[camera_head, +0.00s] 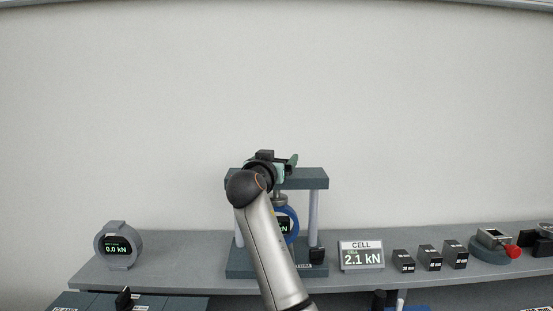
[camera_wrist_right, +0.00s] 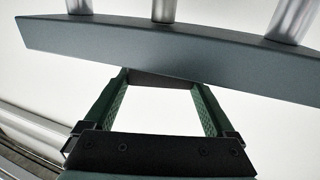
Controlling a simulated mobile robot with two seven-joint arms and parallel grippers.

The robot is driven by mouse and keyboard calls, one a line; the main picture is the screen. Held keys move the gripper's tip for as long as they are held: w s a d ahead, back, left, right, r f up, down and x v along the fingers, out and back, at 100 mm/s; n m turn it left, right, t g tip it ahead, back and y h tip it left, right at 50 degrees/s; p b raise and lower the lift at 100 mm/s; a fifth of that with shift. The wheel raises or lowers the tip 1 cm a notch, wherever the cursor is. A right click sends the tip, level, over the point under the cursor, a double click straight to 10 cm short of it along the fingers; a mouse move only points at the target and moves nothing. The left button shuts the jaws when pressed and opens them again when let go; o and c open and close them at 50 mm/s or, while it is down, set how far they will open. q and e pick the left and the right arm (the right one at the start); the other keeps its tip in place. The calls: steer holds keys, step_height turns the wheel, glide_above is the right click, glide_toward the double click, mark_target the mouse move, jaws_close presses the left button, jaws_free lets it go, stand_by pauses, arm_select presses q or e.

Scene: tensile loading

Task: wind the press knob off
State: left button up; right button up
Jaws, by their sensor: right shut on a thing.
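The press (camera_head: 318,178) stands on the bench in the middle of the head view, with a dark top beam and two pale columns. A blue ring gauge (camera_head: 293,225) sits inside it, partly behind my right arm. My right gripper (camera_head: 285,166) is at the top beam. In the right wrist view, its green fingers (camera_wrist_right: 160,78) reach towards the press beam (camera_wrist_right: 150,48) and are shut on a dark, wide piece (camera_wrist_right: 165,80), which appears to be the press knob. The knob is not clear in the head view, behind my wrist. My left gripper is not in view.
A cell display (camera_head: 361,257) reading 2.1 kN stands right of the press. Several dark blocks (camera_head: 429,258) and a fixture with a red knob (camera_head: 512,251) are further right. A round gauge (camera_head: 118,246) reading 0.0 kN stands at left. The bench between gauge and press is clear.

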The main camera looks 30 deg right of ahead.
steer(key=n+t+y+p, duration=0.1)
steer(key=n+t+y, duration=0.1)
steer(key=shift+r+y+p, duration=0.1)
steer(key=shift+y+p, duration=0.25)
steer(key=shift+y, duration=0.05)
steer(key=n+t+y+p, duration=0.1)
steer(key=n+y+p, duration=0.1)
steer(key=n+t+y+p, duration=0.1)
steer(key=n+y+p, duration=0.1)
steer(key=y, duration=0.1)
steer(key=shift+d+y, duration=0.15)
steer(key=shift+y, duration=0.15)
steer(key=n+y+p, duration=0.1)
steer(key=n+y, duration=0.1)
steer(key=y, duration=0.1)
steer(key=shift+f+n+y, duration=0.2)
steer(key=shift+n+y, duration=0.6)
steer(key=shift+y, duration=0.8)
steer(key=o, duration=1.1)
steer(key=shift+c, duration=0.2)
steer(key=shift+s, duration=0.15)
